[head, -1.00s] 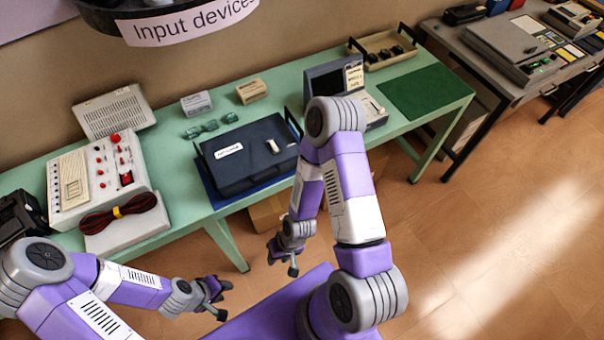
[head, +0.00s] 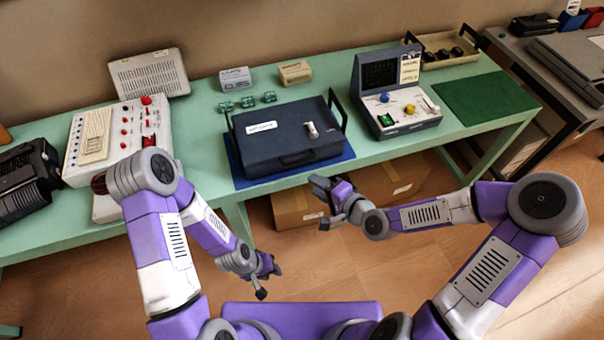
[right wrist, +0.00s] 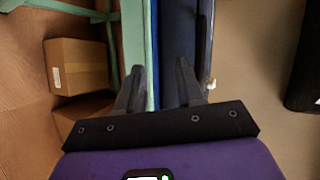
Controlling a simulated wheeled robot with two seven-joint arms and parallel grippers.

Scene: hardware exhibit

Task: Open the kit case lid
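The kit case (head: 275,150) is a dark blue box with a white label and a pale latch on its lid. Its lid is down, and it lies on a blue mat (head: 241,178) on the green table. In the right wrist view the case (right wrist: 178,35) is beyond and between my fingers. My right gripper (head: 323,203) is open and empty, in front of the table and to the lower right of the case; its spread fingers also show in the right wrist view (right wrist: 160,75). My left gripper (head: 268,282) looks open and empty, low in front of the table.
A console (head: 395,100) stands right of the case, and a white control panel (head: 120,140) left of it. Small green parts (head: 248,102) lie behind the case. Cardboard boxes (head: 300,207) sit under the table. Floor before the table is clear.

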